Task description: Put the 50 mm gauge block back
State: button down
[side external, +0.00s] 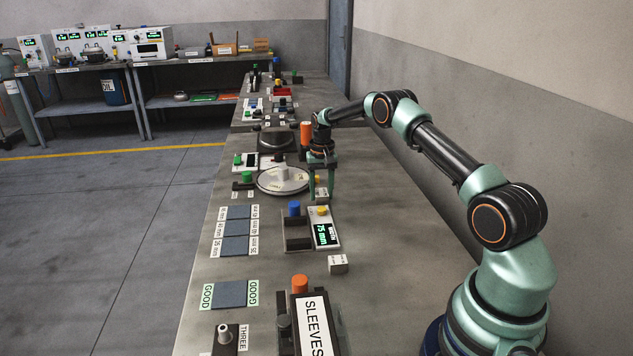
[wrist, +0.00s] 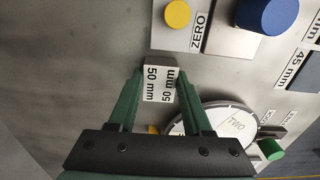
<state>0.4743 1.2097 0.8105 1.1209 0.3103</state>
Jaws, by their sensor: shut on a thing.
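The 50 mm gauge block (wrist: 160,84) is a small white block with black "50 mm" lettering, between my fingertips in the wrist view. My gripper (wrist: 158,88) has green fingers shut on it from both sides. In the side view my gripper (side external: 321,190) points down just right of the round white dial, with the block's white face (side external: 321,193) low between the fingers. I cannot tell whether the block touches the bench.
A round dial plate (side external: 284,180) is close beside my fingers. A gauge with a blue knob (side external: 294,208), yellow button and green display stands nearer the camera. Dark labelled pads (side external: 236,228) lie to the left. Another white block (side external: 338,264) sits on bare bench. An orange cylinder (side external: 306,134) stands behind.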

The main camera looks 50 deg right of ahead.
jog(key=shift+c, duration=1.7)
grip_release()
jog(key=shift+f, duration=0.15)
